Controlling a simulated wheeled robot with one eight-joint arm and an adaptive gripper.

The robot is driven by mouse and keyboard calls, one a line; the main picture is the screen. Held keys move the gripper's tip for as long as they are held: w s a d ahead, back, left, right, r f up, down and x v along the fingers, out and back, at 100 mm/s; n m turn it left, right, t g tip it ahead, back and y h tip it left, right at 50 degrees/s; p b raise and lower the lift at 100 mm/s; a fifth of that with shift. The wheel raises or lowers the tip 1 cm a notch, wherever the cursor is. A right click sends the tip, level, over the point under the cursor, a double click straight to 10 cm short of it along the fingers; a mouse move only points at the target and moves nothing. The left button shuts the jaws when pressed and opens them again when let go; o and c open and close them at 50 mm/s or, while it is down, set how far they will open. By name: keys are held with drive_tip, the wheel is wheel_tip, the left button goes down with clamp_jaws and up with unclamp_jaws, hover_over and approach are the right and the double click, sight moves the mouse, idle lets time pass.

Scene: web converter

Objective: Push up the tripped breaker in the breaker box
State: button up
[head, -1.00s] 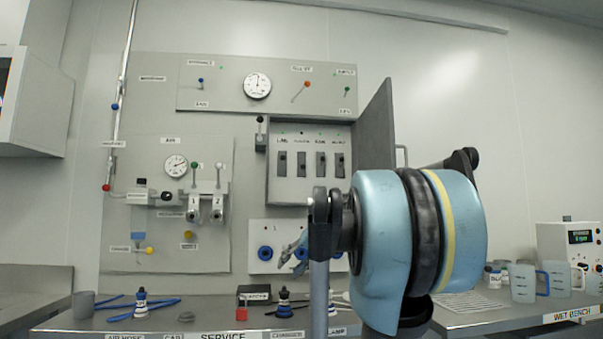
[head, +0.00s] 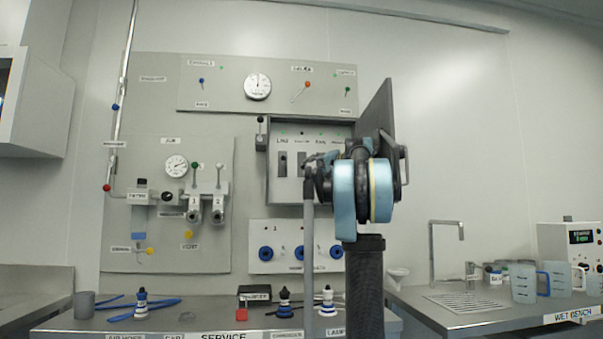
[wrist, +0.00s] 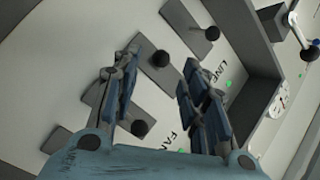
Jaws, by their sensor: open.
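The grey breaker box (head: 270,185) is on the wall with its door (head: 375,112) open to the right. It holds a row of breakers; a left one (head: 283,163) shows, while my arm covers the right ones. In the wrist view, my gripper (wrist: 162,58) is open, its fingers apart. A black breaker knob (wrist: 160,58) shows between the fingertips; contact cannot be told. This knob sits nearer its plate's middle than the neighbouring knobs (wrist: 212,33) and (wrist: 139,128), which sit toward the labels.
Valves and gauges fill the panel (head: 120,180) left of the box. A panel with blue round fittings (head: 283,225) is below it. The service bench (head: 70,325) holds small tools and bottles. The wet bench (head: 480,310) with jugs is at the right. The box wall (wrist: 255,105) is close to one finger.

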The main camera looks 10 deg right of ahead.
sight(305, 167)
drive_tip(key=x, duration=0.6)
drive_tip(key=shift+w+a, duration=0.15)
drive_tip(key=shift+a, duration=0.05)
clamp_jaws()
drive_tip(key=shift+a, duration=0.3)
drive_tip(key=shift+d, duration=0.25)
